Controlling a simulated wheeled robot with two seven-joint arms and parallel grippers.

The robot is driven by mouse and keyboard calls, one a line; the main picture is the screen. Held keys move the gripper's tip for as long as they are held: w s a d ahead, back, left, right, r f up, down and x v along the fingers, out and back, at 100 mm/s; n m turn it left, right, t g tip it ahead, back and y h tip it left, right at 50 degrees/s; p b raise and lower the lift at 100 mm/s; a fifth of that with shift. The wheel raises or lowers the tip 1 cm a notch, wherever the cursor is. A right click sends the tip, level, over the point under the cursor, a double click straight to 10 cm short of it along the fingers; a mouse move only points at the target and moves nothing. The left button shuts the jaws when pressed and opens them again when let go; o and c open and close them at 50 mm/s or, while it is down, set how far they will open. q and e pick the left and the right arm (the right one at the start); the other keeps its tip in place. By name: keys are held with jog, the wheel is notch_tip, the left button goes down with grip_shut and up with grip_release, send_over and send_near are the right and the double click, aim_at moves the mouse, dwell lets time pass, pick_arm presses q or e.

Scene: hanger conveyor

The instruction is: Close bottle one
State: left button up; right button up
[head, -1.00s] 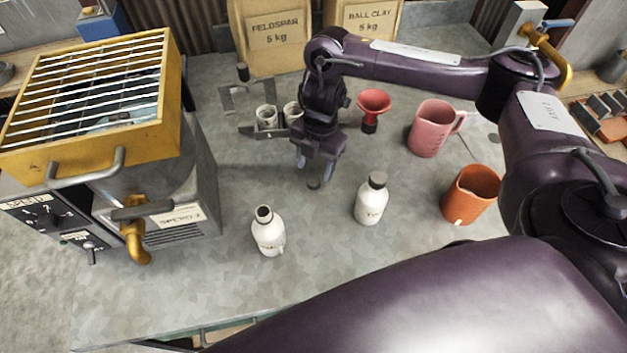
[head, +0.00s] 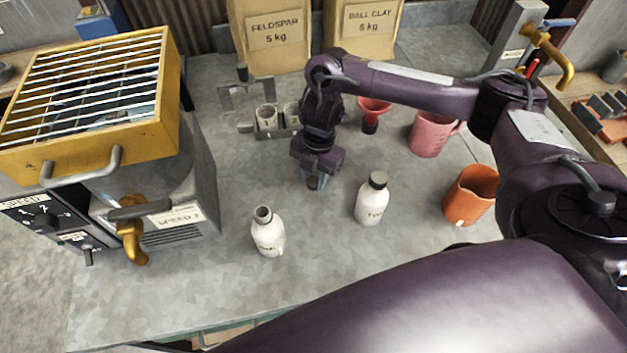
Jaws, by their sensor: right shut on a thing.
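A white bottle (head: 268,235) stands upright without a cap at the centre left, its mouth open and its label too small to read. My right gripper (head: 314,183) points down between and behind the two bottles, low over the table. It is shut on a small dark cap (head: 313,184), mostly hidden by the fingers. My left gripper is not in view.
A yellow-topped mixer machine (head: 160,200) stands at the left. A rack with small cups (head: 267,118) and a red funnel (head: 373,108) are behind my right gripper. A pink jug (head: 431,135) and an orange jug (head: 470,195) stand at the right. The front table is clear.

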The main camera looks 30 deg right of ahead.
aim_at(311, 180)
jog(key=shift+c, duration=0.5)
jog(key=shift+r, duration=0.1)
jog(key=shift+r, duration=0.35)
pick_arm(q)
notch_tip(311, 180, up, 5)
jog(key=p, duration=0.5)
pick_arm(e)
notch_tip(311, 180, up, 19)
pick_arm(q)
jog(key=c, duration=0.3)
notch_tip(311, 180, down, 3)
jog(key=b, duration=0.3)
pick_arm(e)
jog(key=a+m+t, duration=0.1)
jog(key=m, duration=0.7)
jog(key=w+a+m+t+h, duration=0.1)
jog(key=m, duration=0.7)
jog(key=a+f+m, duration=0.1)
jog(key=m, duration=0.7)
jog(key=shift+w+a+t+h, duration=0.1)
jog(key=shift+w+t+h, duration=0.1)
jog(key=shift+t+h, duration=0.15)
